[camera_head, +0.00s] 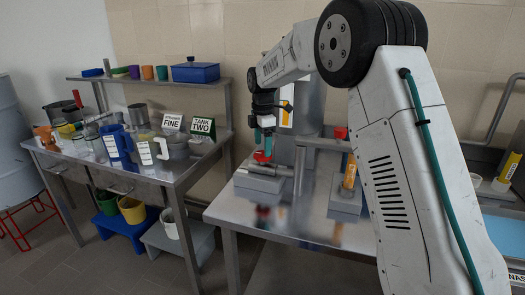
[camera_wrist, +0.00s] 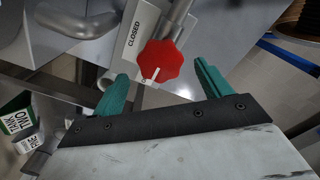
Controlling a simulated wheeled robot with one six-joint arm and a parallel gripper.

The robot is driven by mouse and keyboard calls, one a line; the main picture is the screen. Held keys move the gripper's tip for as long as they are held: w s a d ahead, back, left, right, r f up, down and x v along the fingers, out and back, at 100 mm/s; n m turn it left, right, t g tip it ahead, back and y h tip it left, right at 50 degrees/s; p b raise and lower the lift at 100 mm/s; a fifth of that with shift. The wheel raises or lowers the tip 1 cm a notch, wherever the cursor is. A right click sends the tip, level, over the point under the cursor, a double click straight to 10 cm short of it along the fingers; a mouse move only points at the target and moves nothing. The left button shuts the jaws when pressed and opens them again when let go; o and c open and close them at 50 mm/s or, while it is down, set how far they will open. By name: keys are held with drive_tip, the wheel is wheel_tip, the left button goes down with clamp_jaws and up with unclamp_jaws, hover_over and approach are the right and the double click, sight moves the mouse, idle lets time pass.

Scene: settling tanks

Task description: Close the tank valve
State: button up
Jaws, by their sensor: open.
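A red lobed valve knob (camera_wrist: 161,60) with a short white pointer mark sits on a grey metal pipe, in the middle of the wrist view. A white plate (camera_wrist: 137,32) reading CLOSED is beside it; the pointer mark is at the knob's lower edge, away from that word. My gripper (camera_wrist: 161,72) is open, its teal fingers on either side of the knob in the picture; I cannot tell whether they touch it. In the head view my gripper (camera_head: 263,143) points down over the red knob (camera_head: 261,156), which it partly hides. A grey tank (camera_head: 310,101) stands behind.
A second red handle (camera_head: 340,132) with an orange-labelled cylinder (camera_head: 350,171) stands to the right on the steel bench (camera_head: 270,220). On the left, a table (camera_head: 150,172) holds jugs and signs reading FINE (camera_head: 172,121) and TANK TWO (camera_head: 203,126).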

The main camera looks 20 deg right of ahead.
sight(263, 156)
drive_tip(key=shift+f, duration=1.45)
drive_tip(key=c, duration=1)
